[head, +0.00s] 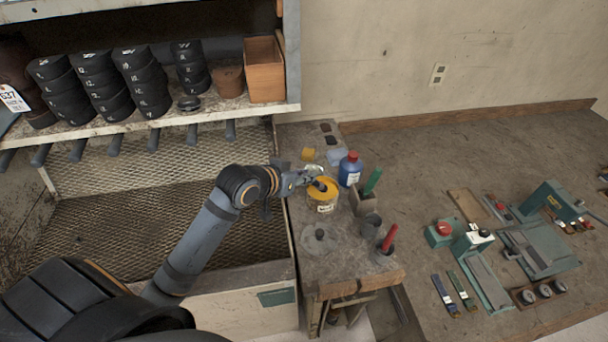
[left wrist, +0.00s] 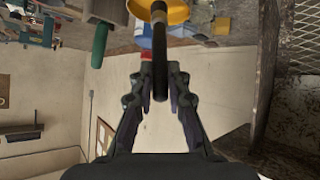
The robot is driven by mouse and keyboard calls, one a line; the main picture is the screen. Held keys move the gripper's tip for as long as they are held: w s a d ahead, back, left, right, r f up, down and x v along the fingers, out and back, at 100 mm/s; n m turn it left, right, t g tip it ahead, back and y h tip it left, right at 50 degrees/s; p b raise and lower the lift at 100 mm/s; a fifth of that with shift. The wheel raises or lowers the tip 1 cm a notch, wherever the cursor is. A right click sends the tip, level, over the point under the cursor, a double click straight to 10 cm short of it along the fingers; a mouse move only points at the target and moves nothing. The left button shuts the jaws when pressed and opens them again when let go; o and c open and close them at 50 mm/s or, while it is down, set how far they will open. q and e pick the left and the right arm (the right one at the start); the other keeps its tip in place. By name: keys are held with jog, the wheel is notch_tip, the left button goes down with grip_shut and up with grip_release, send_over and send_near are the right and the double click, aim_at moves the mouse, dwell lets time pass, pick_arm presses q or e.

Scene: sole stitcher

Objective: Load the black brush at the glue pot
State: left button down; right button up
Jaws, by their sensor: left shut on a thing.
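The glue pot (head: 324,206) is a pale labelled can with a yellow top, standing on the small side bench. My left gripper (head: 312,178) is at the top of the pot, shut on the black brush (head: 321,185). In the left wrist view, the dark brush handle (left wrist: 160,60) passes between my left fingers (left wrist: 160,85) and runs to the pot's yellow top (left wrist: 170,11). The bristle end is hidden, so its depth in the pot cannot be told. My right gripper is not in view.
A blue bottle with a red cap (head: 350,170) stands close behind the pot. A green-handled tool (head: 373,180) and a red-handled tool (head: 389,238) stand in holders to the right. A clear round lid (head: 319,240) lies in front. Shelving with black rolls (head: 145,80) is at left.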

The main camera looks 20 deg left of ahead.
pick_arm(q)
jog(key=shift+f, duration=0.45)
dwell(0.6)
jog(key=shift+r, duration=0.1)
notch_tip(320, 180, up, 7)
jog(key=p, duration=0.7)
dwell(0.4)
